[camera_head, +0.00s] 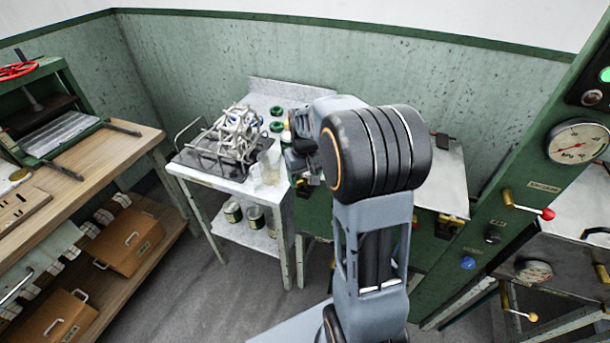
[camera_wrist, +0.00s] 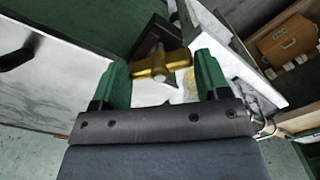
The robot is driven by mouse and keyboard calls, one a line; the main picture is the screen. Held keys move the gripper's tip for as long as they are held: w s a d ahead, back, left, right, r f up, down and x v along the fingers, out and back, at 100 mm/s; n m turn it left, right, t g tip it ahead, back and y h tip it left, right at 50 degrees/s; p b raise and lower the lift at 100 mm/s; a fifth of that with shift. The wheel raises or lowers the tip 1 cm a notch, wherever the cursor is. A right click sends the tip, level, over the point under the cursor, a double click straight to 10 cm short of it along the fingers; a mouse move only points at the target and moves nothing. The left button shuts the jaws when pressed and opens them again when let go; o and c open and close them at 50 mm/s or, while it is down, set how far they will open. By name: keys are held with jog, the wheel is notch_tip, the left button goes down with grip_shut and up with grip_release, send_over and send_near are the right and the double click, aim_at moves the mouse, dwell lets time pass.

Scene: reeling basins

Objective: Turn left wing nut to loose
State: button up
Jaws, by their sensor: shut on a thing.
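The brass wing nut (camera_wrist: 158,64) is in the wrist view, between the two green fingers of my gripper (camera_wrist: 161,66). Its wings reach across the gap, and my gripper is shut on it. A dark angled bracket (camera_wrist: 146,42) lies behind the nut. Another brass fitting (camera_head: 450,218) shows at the front edge of the metal-topped bench, right of my arm.
A white table (camera_head: 188,173) with a wire rack (camera_head: 236,135) and clear beakers (camera_head: 268,168) stands left of my arm. A green panel with a gauge (camera_head: 578,141) and a red-knobbed lever (camera_head: 547,213) is close on the right. Grey floor is open at front left.

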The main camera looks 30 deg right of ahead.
aim_at(304, 177)
jog(key=n, duration=0.3)
jog(key=shift+n, duration=2.1)
jog(key=o, duration=0.9)
jog(key=shift+o, duration=0.2)
jog(key=shift+r, duration=0.15)
notch_tip(304, 177, up, 14)
jog(key=shift+f, duration=0.2)
